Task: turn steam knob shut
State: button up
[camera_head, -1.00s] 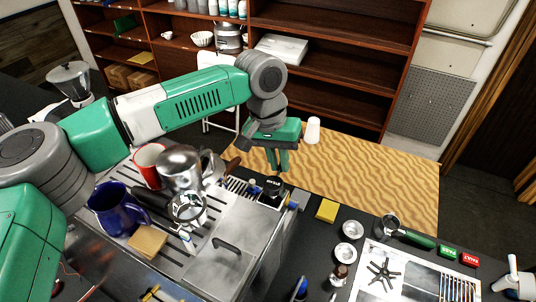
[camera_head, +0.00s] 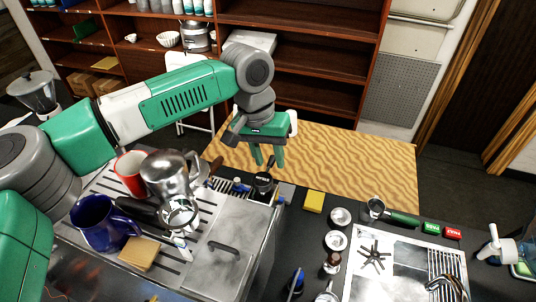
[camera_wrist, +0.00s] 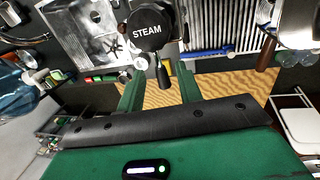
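The steam knob (camera_wrist: 148,28) is a black round cap with white "STEAM" lettering and a short dark lever (camera_wrist: 162,72) sticking out towards my gripper. It also shows in the head view as a dark knob (camera_head: 264,182) at the back edge of the brewer (camera_head: 222,254). My gripper (camera_wrist: 160,88) is open, with its two green fingers apart. The lever's end lies between the fingers in the wrist picture; I see no clear contact. In the head view my gripper (camera_head: 268,158) is just behind and above the knob.
On the brewer's top stand a metal pitcher (camera_head: 166,175), a red cup (camera_head: 130,170), a blue pitcher (camera_head: 98,222) and a wooden block (camera_head: 138,253). A yellow sponge (camera_head: 314,201) lies right of the brewer. The wooden table (camera_head: 350,165) behind is mostly clear.

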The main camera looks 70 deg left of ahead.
notch_tip(320, 180, up, 8)
jog(key=s+a, duration=0.1)
jog(key=shift+f+b, duration=0.2)
jog(key=shift+b, duration=0.15)
dwell(0.5)
